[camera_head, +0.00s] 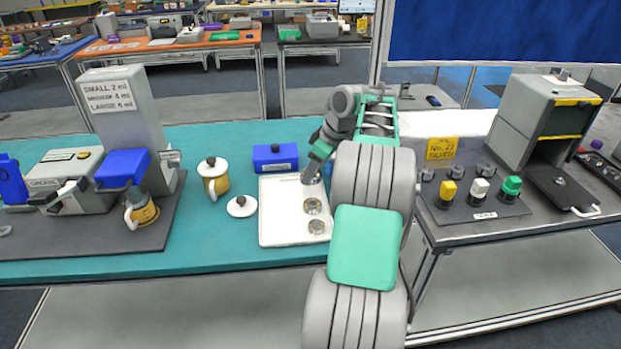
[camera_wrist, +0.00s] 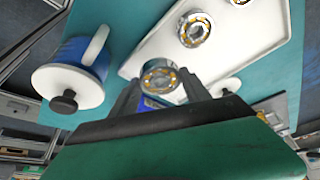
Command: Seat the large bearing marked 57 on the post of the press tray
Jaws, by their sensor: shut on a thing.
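My gripper (camera_head: 311,180) is over the back of a white tray (camera_head: 268,232). In the wrist view its fingers (camera_wrist: 160,95) are shut on a metal bearing (camera_wrist: 159,76) with a brass-coloured ring of balls. No mark 57 can be read on it. Two other bearings lie in the tray: one in the middle (camera_head: 312,206) and one near the front (camera_head: 317,227). The likely press tray is the dark plate (camera_head: 562,184) with a white handle at the foot of the grey machine (camera_head: 540,110) at right. I cannot make out its post.
A blue box (camera_head: 275,158) stands behind the white tray. A yellow lidded pot (camera_head: 215,180) and a loose white lid (camera_head: 241,206) are to its left. A panel with yellow, white and green knobs (camera_head: 480,205) lies between my arm and the machine, near a yellow sign (camera_head: 441,148).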

